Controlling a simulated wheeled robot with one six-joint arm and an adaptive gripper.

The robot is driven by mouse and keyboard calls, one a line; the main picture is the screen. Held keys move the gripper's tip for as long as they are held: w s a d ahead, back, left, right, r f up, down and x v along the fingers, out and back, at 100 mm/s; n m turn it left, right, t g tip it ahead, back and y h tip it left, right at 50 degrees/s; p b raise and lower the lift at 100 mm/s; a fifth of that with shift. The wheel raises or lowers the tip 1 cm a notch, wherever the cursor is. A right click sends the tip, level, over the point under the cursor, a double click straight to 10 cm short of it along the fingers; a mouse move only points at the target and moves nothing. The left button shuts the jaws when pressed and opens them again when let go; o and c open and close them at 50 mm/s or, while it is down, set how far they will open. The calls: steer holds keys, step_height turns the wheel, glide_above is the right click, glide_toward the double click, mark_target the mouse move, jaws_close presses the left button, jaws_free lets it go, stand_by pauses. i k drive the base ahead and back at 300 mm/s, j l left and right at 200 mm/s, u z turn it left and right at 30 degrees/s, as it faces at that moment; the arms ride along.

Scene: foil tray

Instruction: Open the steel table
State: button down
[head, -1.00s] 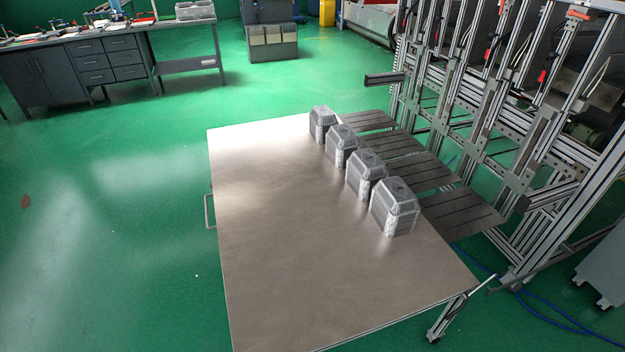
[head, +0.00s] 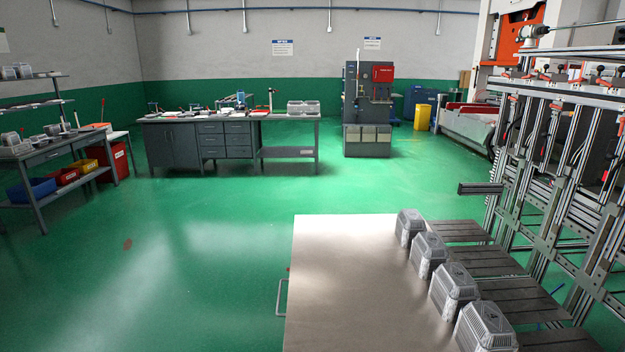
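The steel table (head: 350,280) has a flat, bare metal top and fills the lower middle of the head view. Its near part runs out of the bottom of the picture. A handle (head: 281,297) sticks out from its left edge. Several stacks of foil trays (head: 427,254) stand in a row along its right side. The nearest stack is cut by the bottom edge. My gripper is not in view, so its state does not show.
A metal frame with dark slatted shelves (head: 490,262) stands close along the table's right side. Green floor (head: 180,260) is clear to the left. A grey workbench (head: 225,145), a side bench with bins (head: 45,175) and a machine (head: 368,110) stand farther back.

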mark_target(353, 286)
steer(key=i+j, duration=0.35)
steer(key=j, duration=0.15)
steer(key=i+j, duration=0.3)
steer(key=j, duration=0.15)
steer(key=i+j, duration=0.35)
steer(key=j, duration=0.15)
steer(key=k+j, duration=0.1)
steer(key=j, duration=0.3)
steer(key=k+j, duration=0.15)
steer(key=j, duration=0.2)
steer(key=k+j+z, duration=0.1)
steer(key=j, duration=0.3)
steer(key=i+j+z, duration=0.1)
steer(key=j, duration=0.8)
steer(key=i+j+z, duration=0.15)
steer(key=j, duration=0.3)
steer(key=i+j+z, duration=0.3)
steer(key=i+j, duration=1.05)
steer(key=i, duration=0.15)
steer(key=i+j, duration=0.2)
steer(key=i, duration=0.2)
steer(key=i+j+z, duration=0.1)
steer(key=i+j, duration=0.15)
steer(key=i, duration=0.2)
